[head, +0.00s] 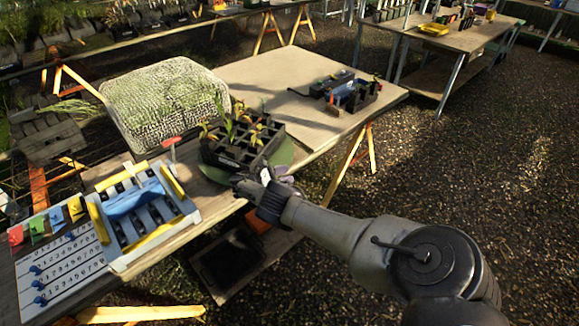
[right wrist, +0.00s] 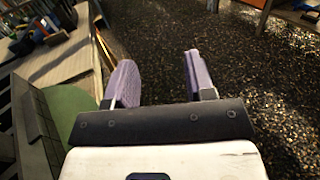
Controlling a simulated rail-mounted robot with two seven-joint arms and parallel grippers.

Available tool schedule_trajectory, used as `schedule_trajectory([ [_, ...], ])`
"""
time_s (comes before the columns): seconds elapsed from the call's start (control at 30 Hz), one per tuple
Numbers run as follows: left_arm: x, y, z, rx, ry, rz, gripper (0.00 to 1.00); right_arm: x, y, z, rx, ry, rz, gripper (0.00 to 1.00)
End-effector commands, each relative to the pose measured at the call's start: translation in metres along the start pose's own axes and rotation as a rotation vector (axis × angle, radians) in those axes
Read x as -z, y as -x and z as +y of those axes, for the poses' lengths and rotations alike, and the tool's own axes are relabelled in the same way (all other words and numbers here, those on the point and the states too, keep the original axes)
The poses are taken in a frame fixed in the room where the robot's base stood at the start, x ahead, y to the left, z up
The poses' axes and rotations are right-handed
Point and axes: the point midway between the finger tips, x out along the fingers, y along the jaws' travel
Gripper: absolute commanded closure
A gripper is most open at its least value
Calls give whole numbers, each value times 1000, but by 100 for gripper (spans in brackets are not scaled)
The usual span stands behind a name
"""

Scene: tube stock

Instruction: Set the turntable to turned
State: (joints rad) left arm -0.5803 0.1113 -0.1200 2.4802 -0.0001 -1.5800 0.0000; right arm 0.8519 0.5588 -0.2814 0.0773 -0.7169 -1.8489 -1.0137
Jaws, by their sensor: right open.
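The turntable is a green disc (head: 284,156) near the front edge of the wooden table. A black cell tray (head: 226,152) with several seedlings stands on it and hides most of the disc. In the right wrist view, the green disc (right wrist: 68,108) shows at the left, beside the dark tray wall (right wrist: 36,125). My right gripper (head: 268,174) is at the disc's near right edge, by the table edge. Its purple fingers (right wrist: 158,72) are apart with nothing between them; whether one touches the disc I cannot tell. My left gripper is not in view.
A blue-grey rack (head: 184,207) with yellow bars and a white numbered board (head: 75,262) stand left of the turntable. A textured green-white cushion-like block (head: 160,100) lies behind. Black holders (head: 350,100) stand at the far right of the table. Bare board (head: 275,75) lies between them.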

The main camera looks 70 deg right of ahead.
Motion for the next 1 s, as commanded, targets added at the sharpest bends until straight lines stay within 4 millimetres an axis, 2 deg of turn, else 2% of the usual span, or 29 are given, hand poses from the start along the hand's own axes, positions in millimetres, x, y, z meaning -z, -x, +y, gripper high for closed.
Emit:
schedule_trajectory([
  [0.03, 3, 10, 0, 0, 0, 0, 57, -6, -3, -2, 0, 2, -1, 50],
  [0.2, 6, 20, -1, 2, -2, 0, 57, -9, -9, -6, 1, 2, -1, 50],
  [0.73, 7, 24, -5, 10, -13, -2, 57, -9, -14, -9, 0, 0, 0, 50],
  [0.83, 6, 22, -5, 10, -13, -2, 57, -4, -15, -10, 0, 3, -4, 59],
  [0.9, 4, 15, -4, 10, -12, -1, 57, 9, -21, -14, 1, 14, -19, 66],
  [0.97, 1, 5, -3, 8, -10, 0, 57, 25, -34, -19, 5, 26, -44, 71],
  [1.0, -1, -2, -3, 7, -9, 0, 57, 36, -48, -22, 13, 33, -67, 75],
])
